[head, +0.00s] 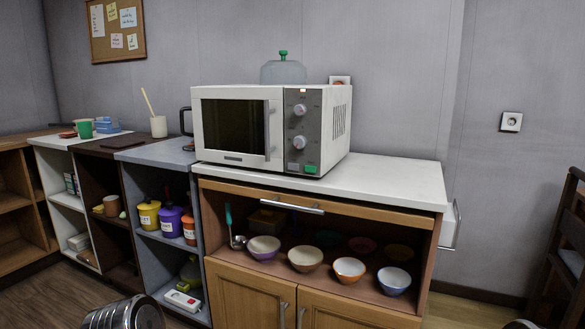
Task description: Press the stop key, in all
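A white microwave (268,127) stands on the white counter top, its dark-windowed door closed. Its grey control panel (315,125) is on the right of the front, with two round knobs, an upper one (300,110) and a lower one (299,142). Below them are two small keys side by side, a grey one (293,167) and a green one (311,169). Their labels are too small to read, so I cannot tell from markings which is the stop key. A small red light (303,90) shows at the panel's top.
The white counter top (395,180) is clear to the right of the microwave. A clear, green-knobbed cover (283,70) is on or behind the microwave. Several bowls (349,269) stand on the open shelf below. A chair (568,245) is at the far right.

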